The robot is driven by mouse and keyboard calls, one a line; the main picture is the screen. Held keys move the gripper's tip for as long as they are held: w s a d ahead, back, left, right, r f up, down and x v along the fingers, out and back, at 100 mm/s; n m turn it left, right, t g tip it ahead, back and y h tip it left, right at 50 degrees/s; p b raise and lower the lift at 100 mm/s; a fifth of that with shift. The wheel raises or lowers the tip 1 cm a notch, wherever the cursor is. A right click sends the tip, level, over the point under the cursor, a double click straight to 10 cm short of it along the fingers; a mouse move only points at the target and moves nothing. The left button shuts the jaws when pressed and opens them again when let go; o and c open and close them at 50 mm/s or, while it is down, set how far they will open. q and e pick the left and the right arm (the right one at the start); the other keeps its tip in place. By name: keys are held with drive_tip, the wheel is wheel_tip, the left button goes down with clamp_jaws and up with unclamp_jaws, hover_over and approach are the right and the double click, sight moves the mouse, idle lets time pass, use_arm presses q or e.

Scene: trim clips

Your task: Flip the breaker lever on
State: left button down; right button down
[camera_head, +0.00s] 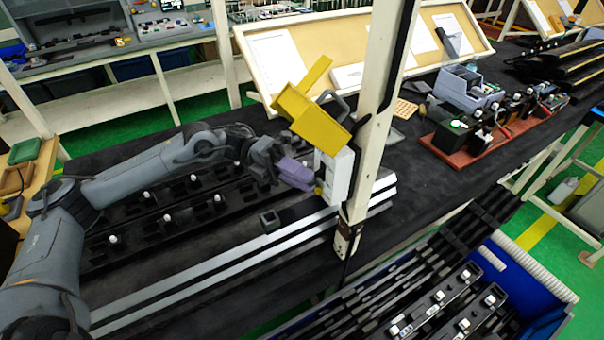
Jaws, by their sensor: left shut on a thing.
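The breaker appears to be the white box (337,174) fixed to the white post, below a yellow bracket. A small yellow piece (318,188) at its left side looks like the lever; most of it is hidden by my fingers, so its exact position cannot be told. My left gripper (308,180), with purple fingers, reaches in from the left and is shut on this piece against the box's side. My right gripper is not in view.
The white post (374,110) stands upright at the table's front edge. A yellow bracket (312,113) sticks out just above my gripper. Black trim strips (150,222) and metal rails lie on the dark table. A blue crate (535,285) of black parts stands at front right.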

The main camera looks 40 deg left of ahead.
use_arm(q)
wheel_tip(320, 180, up, 3)
drive_tip(key=n+p, duration=0.1)
drive_tip(key=n, duration=0.1)
drive_tip(key=n+y+p, duration=0.1)
drive_tip(key=n, duration=0.1)
drive_tip(key=shift+f+y, duration=0.15)
drive_tip(key=shift+y, duration=0.15)
drive_tip(key=shift+w+r+n+y+p, duration=0.15)
drive_tip(key=shift+r+n+y+p, duration=0.2)
drive_tip(key=shift+n+p, duration=0.3)
drive_tip(key=shift+w+r+n+g+y+p, duration=0.15)
drive_tip(key=shift+n+g+y+p, duration=0.1)
drive_tip(key=shift+n+g+p, duration=0.4)
drive_tip(key=c, duration=1.4)
unclamp_jaws()
drive_tip(key=shift+c, duration=0.2)
